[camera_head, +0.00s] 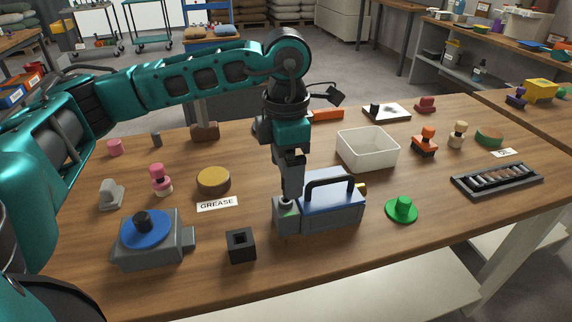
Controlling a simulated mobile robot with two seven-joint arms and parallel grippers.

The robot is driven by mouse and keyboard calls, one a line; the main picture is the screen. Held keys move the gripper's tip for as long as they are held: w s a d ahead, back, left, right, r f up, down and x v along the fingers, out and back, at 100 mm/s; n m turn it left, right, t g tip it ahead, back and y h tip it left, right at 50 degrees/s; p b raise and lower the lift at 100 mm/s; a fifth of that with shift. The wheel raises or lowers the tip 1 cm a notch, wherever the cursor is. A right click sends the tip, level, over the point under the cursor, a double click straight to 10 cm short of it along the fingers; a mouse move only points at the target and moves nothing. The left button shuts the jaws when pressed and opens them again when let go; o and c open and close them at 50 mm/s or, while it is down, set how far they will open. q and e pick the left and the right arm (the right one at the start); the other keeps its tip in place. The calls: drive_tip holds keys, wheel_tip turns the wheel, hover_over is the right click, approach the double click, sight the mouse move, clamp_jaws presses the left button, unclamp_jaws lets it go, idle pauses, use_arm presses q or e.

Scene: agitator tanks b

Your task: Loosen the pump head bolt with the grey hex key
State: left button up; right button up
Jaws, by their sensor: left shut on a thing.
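The pump (335,212) is a grey block with a blue top and a black arched handle, standing at the front middle of the table. Its left end is a paler grey head (286,221). My left gripper (289,196) points straight down over this head, with its fingertips close to the head's top. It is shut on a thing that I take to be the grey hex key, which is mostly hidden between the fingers. The bolt is hidden under the fingertips, and I cannot tell whether the key sits in it. My right gripper is out of view.
A black square holder (241,246) stands left of the pump, near a grey block with a blue disc (146,232). A green knob (402,209) lies to the right. A white bin (367,150) stands behind. A dark tray of rods (455,185) lies at the right.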

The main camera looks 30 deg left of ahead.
use_arm(q)
drive_tip(key=shift+f, duration=0.2)
idle(0.4)
drive_tip(key=shift+f+b, duration=0.85)
drive_tip(key=shift+b, duration=0.15)
drive_tip(key=shift+f, duration=0.15)
drive_tip(key=n, duration=0.3)
idle(0.5)
